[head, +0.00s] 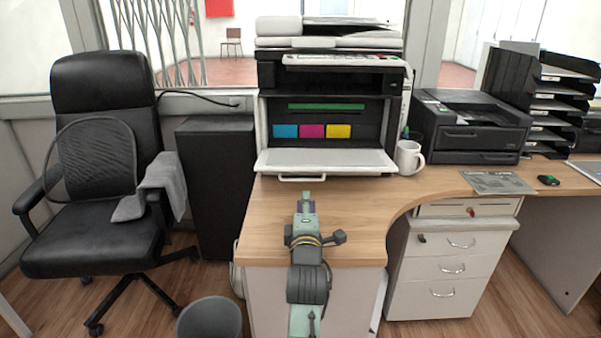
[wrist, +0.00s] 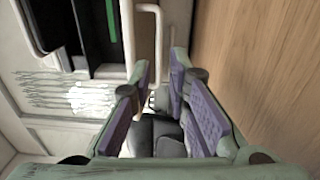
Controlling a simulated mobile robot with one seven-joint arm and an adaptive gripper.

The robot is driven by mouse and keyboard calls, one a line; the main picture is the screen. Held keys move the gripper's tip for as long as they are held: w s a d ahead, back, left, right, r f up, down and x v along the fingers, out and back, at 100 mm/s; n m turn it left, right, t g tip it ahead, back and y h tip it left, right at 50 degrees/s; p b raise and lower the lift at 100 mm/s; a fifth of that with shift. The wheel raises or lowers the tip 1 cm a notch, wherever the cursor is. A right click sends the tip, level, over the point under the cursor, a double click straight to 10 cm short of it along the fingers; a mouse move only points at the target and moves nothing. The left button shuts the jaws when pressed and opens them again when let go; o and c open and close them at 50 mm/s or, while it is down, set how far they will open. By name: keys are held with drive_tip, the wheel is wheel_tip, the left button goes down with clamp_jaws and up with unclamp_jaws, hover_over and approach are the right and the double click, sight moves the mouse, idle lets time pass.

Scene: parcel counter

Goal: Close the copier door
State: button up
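The copier (head: 330,75) stands on the wooden counter. Its white front door (head: 326,160) is folded down flat, showing a dark interior with blue, magenta and yellow cartridges. A white bar handle (head: 302,179) runs along the door's front edge. My gripper (head: 306,197) is just in front of the handle, over the counter. In the wrist view, the handle (wrist: 150,40) lies just beyond the fingertips. The purple-padded fingers of my gripper (wrist: 161,75) are apart with nothing held between them. I cannot tell whether a fingertip touches the handle.
A white mug (head: 409,158) stands close to the door's right side. A black printer (head: 468,127) and paper trays (head: 541,98) are farther right. A black chair (head: 100,170) and dark cabinet (head: 218,185) are left. The counter (head: 262,215) is clear around my gripper.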

sight(305, 180)
drive_tip(key=w, duration=0.3)
drive_tip(key=w+p, duration=0.1)
drive_tip(key=w, duration=0.6)
drive_tip(key=shift+w+r+p, duration=0.2)
drive_tip(key=shift+r+p, duration=0.1)
drive_tip(key=shift+p, duration=0.05)
drive_tip(key=shift+a, duration=0.1)
clamp_jaws()
